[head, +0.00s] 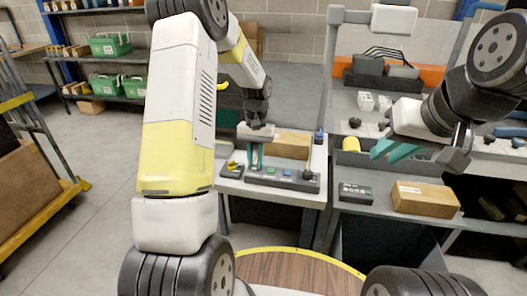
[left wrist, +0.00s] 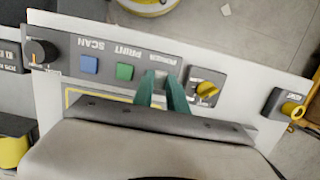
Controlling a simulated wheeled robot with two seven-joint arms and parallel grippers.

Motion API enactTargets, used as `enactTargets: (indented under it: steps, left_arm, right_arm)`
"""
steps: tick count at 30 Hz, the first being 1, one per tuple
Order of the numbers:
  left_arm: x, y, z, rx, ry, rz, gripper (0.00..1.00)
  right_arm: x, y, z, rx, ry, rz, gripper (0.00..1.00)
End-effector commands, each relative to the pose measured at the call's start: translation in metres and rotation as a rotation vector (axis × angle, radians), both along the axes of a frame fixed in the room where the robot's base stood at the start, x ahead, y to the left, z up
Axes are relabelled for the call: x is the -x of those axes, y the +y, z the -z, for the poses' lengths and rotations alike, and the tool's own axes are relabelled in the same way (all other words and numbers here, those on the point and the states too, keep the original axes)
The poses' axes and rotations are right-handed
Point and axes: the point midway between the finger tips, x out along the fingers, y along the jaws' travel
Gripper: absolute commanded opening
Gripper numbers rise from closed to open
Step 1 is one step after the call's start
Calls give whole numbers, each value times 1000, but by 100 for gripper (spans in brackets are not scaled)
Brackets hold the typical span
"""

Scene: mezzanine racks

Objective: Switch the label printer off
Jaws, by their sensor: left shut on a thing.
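The grey control panel (head: 262,180) lies on the white bench. The switch's position cannot be told. My right gripper (head: 384,156) is open and empty, above the right-hand bench, away from the panel.
A cardboard box (head: 292,145) stands behind the panel. A black dial (left wrist: 40,52) is at the panel's end, and a separate yellow knob unit (left wrist: 288,106) is beyond the other end. A small keypad box (head: 356,193) and a carton (head: 425,199) sit on the right-hand bench.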

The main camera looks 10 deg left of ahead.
Motion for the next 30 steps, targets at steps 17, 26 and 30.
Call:
enactTargets:
  steps: [17, 26, 30]
  left_arm:
    - [0, 0, 0, 0, -1, 0, 40]
    - [-6, 0, -26, 0, -7, -1, 40]
    - [-10, 0, -50, -1, -6, 0, 40]
  right_arm:
    - [0, 0, 0, 0, 0, 0, 23]
    - [0, 0, 0, 0, 0, 0, 23]
    - [0, 0, 0, 0, 0, 0, 23]
